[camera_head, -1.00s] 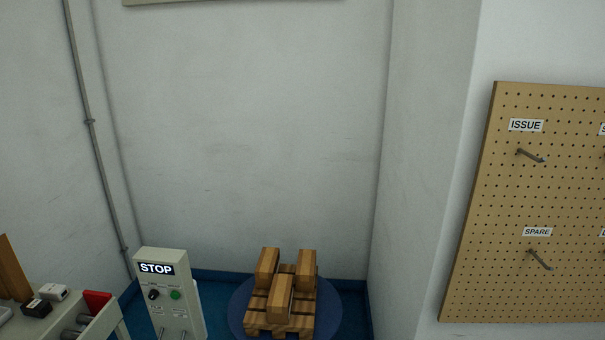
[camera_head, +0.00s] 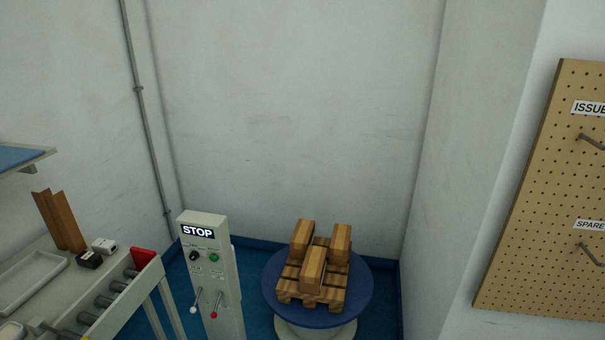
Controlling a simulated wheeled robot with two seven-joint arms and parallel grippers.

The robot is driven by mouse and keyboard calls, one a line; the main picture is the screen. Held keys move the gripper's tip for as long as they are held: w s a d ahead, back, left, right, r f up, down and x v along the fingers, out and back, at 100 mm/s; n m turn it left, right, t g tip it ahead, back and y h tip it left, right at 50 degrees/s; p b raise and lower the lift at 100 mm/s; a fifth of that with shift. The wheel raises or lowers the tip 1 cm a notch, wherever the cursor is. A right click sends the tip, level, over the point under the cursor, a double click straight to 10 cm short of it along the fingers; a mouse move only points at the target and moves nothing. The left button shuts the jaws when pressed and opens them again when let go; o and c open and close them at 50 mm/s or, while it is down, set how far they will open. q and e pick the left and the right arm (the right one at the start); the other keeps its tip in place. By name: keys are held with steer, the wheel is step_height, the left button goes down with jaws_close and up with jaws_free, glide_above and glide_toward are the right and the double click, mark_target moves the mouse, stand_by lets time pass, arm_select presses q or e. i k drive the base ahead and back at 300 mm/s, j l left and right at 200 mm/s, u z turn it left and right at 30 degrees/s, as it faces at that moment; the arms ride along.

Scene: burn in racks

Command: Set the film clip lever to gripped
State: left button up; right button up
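A grey control post (camera_head: 216,262) with a STOP display (camera_head: 198,232) stands left of the middle in the head view. Two levers hang low on its front face. The left one (camera_head: 195,302) has a white knob and the right one (camera_head: 216,305) a red knob. Both point downward. Small labels sit above them, too small to read, so I cannot tell which lever is the film clip lever. A black knob and a green button are above the labels. Neither of my grippers is in view.
A blue turntable (camera_head: 360,293) carries a wooden pallet with wooden blocks, right of the post. A bench (camera_head: 40,308) with a tray and a roller rack stands at left. A pegboard (camera_head: 545,200) hangs at right. Blue floor shows between.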

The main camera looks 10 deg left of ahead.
mark_target(193, 310)
steer(key=u, duration=1.15)
